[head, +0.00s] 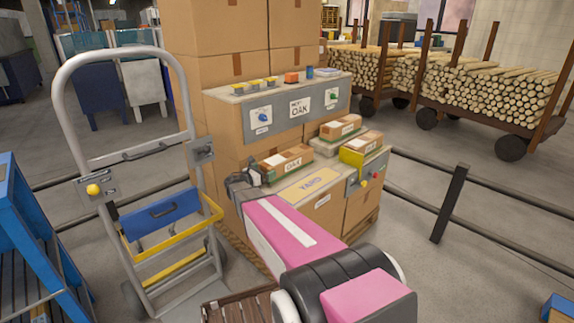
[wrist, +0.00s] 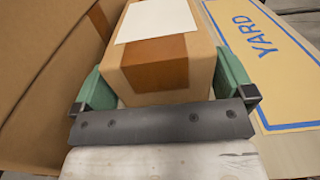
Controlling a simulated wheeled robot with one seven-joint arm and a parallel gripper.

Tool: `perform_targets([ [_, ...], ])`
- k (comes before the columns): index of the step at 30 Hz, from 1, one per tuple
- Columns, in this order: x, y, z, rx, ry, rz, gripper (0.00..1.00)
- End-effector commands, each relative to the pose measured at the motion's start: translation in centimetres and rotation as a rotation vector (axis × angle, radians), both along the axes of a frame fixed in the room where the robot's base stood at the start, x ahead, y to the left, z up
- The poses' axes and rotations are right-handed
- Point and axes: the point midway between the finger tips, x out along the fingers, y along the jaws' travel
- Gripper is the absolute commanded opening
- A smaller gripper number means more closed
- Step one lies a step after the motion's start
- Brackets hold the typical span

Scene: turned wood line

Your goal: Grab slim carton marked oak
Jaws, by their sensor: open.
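A slim brown carton (head: 283,160) with a white sheet on top and an OAK label on its side lies on the left of the lower box top. In the wrist view this carton (wrist: 165,62) shows its taped end, and its lettering is not visible. My gripper (wrist: 163,85) is open, with one green finger on each side of the carton's near end. I cannot tell whether either finger touches it. Two similar cartons lie to the right: one marked OAK (head: 341,126) further back, and one (head: 362,142) beside a yellow piece.
A yellow YARD sign (head: 313,184) lies flat right of the carton. A box wall with a grey OAK panel (head: 290,108) rises behind. A hand truck (head: 125,60) stands left, and a dark railing (head: 480,205) runs right. Log carts (head: 480,92) stand behind it.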

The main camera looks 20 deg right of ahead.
Motion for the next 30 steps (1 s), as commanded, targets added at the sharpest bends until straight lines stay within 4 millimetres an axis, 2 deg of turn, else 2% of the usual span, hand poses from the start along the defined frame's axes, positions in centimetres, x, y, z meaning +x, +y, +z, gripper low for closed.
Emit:
perform_targets([
  [3,0.7,-1.8,-0.1,0.0,-0.001,-0.003,1.0],
  [6,1.0,-2.5,-0.1,0.0,-0.001,-0.001,1.0],
  [12,1.0,-2.6,-0.1,0.001,-0.001,-0.001,1.0],
  [13,1.0,-2.6,-0.1,0.001,-0.001,-0.001,0.97],
  [15,1.0,-2.6,-0.1,0.001,-0.001,-0.001,0.74],
  [17,1.0,-2.6,-0.1,0.001,-0.001,-0.001,0.56],
  [26,1.0,-2.6,0.2,-0.001,-0.002,-0.001,0.56],
  [30,0.9,-2.6,1.4,-0.001,-0.003,-0.001,0.57],
])
